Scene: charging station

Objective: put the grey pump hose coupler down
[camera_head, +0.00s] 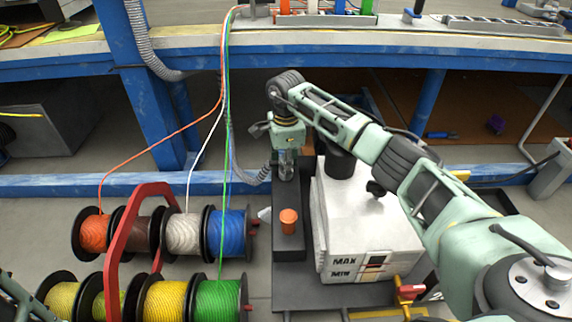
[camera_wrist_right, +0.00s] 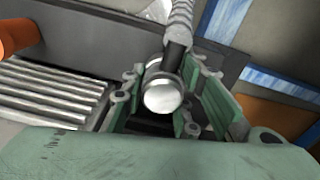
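The grey pump hose coupler (camera_wrist_right: 163,92) shows in the right wrist view as a round silver-ended piece, with a ribbed grey hose (camera_wrist_right: 181,22) leading up from it. My right gripper (camera_wrist_right: 158,85) has its green fingers on both sides of the coupler, close against it. In the head view my right gripper (camera_head: 286,168) points down over the back part of a black base, and the coupler is mostly hidden by the fingers. The ribbed hose (camera_head: 250,178) reaches the fingers from the left. I cannot tell whether the coupler touches the base. My left gripper is not in view.
An orange cap (camera_head: 289,220) stands on the black base (camera_head: 290,245) in front of my gripper. A white box (camera_head: 365,225) marked MAX and MIN is close on the right. Cable spools (camera_head: 185,235) with a red handle stand on the left. A blue-framed bench (camera_head: 330,65) runs behind.

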